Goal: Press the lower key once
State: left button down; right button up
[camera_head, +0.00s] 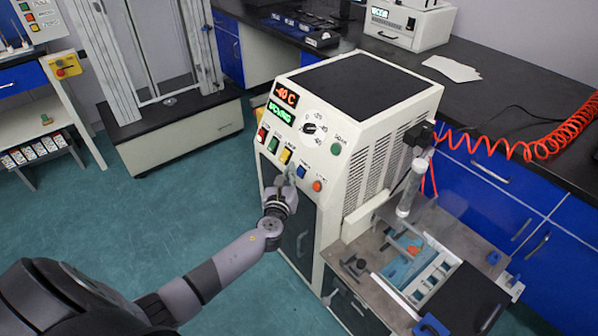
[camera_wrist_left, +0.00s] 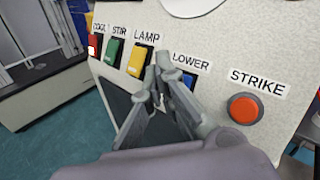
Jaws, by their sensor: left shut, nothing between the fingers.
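The blue lower key (camera_head: 301,171) sits on the front panel of the cream machine (camera_head: 345,150), between the yellow lamp key and the orange strike button. In the left wrist view the lower key (camera_wrist_left: 188,80) shows under its LOWER label, partly hidden by my fingers. My left gripper (camera_head: 289,178) is shut and empty in front of the panel. In the left wrist view its fingertips (camera_wrist_left: 157,70) lie just left of the blue key, between it and the lamp key. I cannot tell whether they touch the panel. My right gripper is not in view.
Beside the lower key are the yellow lamp key (camera_wrist_left: 137,61), the green stir key (camera_wrist_left: 113,51) and the round orange strike button (camera_wrist_left: 244,109). A metal bench with a clear tube (camera_head: 411,188) stands at the machine's right. Open teal floor (camera_head: 190,190) lies left.

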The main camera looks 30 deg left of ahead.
pick_arm(q)
jog(key=s, duration=0.1)
jog(key=s+a+r+p, duration=0.1)
jog(key=s+r+p, duration=0.1)
jog(key=s, duration=0.1)
jog(key=shift+a+r, duration=0.1)
jog(key=shift+a, duration=0.2)
dwell(0.6)
